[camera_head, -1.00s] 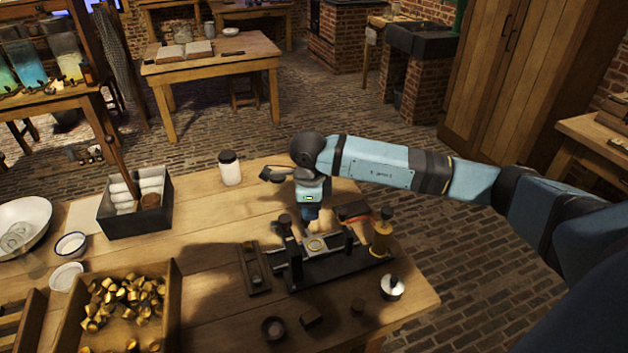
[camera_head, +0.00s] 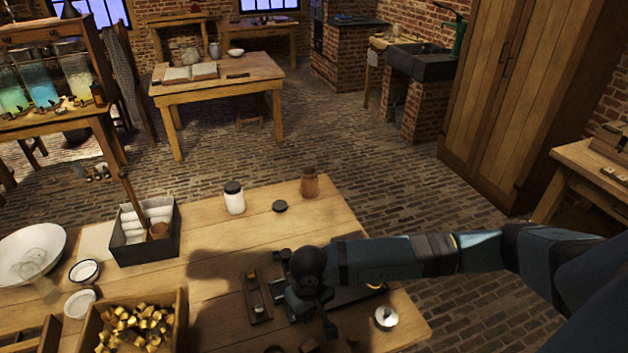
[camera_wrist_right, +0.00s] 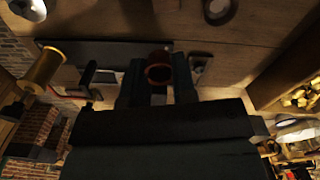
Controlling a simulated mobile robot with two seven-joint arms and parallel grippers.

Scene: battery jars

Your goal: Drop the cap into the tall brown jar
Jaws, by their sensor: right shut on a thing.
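The tall brown jar (camera_head: 310,183) stands upright near the far right corner of the table, with its mouth uncovered. A dark flat disc (camera_head: 280,206) lies on the table to its left. My right gripper (camera_head: 330,330) is low over the front right of the table, well in front of the jar. In the right wrist view my right gripper (camera_wrist_right: 157,82) is shut on a small reddish-brown round cap (camera_wrist_right: 158,68) between its fingers. In the head view the arm hides the cap. My left gripper is not in view.
A white jar with a black lid (camera_head: 233,200) stands left of the disc. A dark fixture (camera_head: 350,298) lies partly under my right arm. A box of brass pieces (camera_head: 182,325) and a black box of white rolls (camera_head: 145,245) stand at left.

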